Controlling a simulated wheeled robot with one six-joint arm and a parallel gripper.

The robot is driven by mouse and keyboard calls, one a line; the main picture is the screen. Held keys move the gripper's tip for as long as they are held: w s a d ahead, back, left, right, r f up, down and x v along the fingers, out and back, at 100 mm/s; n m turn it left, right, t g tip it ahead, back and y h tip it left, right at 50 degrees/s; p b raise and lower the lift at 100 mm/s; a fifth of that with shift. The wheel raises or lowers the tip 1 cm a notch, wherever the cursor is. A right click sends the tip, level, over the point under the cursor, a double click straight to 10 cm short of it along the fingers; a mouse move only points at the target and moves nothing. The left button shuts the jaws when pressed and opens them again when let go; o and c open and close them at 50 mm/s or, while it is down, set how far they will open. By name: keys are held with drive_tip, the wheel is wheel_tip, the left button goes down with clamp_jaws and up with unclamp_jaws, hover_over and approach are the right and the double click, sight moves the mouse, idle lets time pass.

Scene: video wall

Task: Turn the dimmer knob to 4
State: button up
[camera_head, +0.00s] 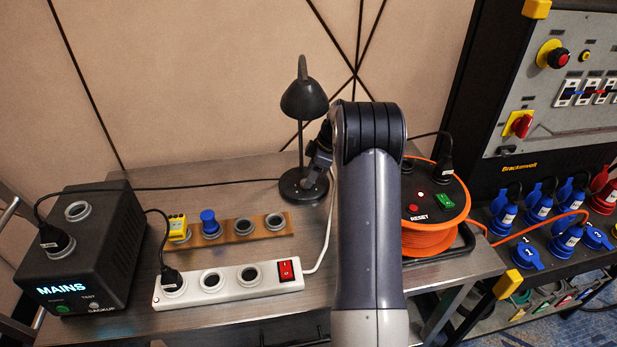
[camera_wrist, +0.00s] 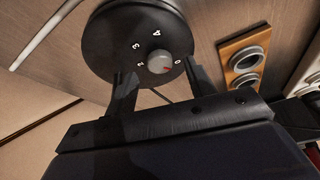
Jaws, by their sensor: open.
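The dimmer knob (camera_wrist: 159,62) is a small grey knob with a red mark, set on the round black lamp base (camera_wrist: 112,45). Around it are white numbers, including 3, 4 and 0; the red mark is on the knob's lower right, on the side near the 0. My gripper (camera_wrist: 164,78) is open, with one finger to each side of the knob in the picture; I cannot tell whether they touch it. In the head view, my gripper (camera_head: 318,165) is partly hidden by my arm, beside the lamp base (camera_head: 290,190); the knob is not visible there.
The lamp's black shade (camera_head: 304,98) stands above the base. A wooden socket strip (camera_head: 243,228), a white power strip (camera_head: 235,284) and a mains box (camera_head: 85,250) are to the left. An orange cable reel (camera_head: 436,243) is right of my arm.

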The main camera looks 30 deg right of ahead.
drive_tip(key=shift+x, duration=1)
drive_tip(key=c, duration=1)
